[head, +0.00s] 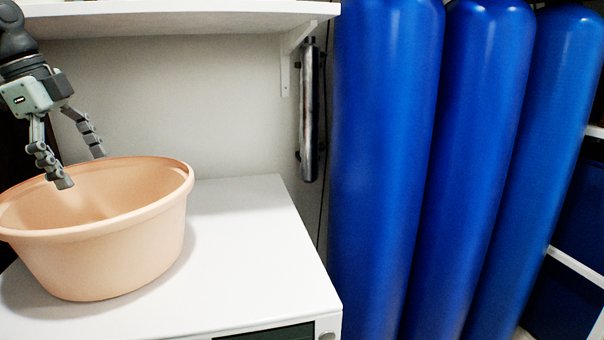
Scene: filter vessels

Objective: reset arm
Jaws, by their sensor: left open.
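My left gripper (83,169) comes in from the upper left. Its fingers point down and are spread apart, with nothing between them. One finger hangs over the opening of a peach-coloured basin (115,253), and the other is near the basin's back rim. The basin looks empty in the part I can see, and its left edge is cut off by the picture. My right gripper is not in view.
The basin stands on a white cabinet top (252,238); the top is clear to its right. A white shelf (180,22) hangs above. Tall blue vessels (385,170) stand at the right. A metal cylinder (309,115) is mounted upright on the wall.

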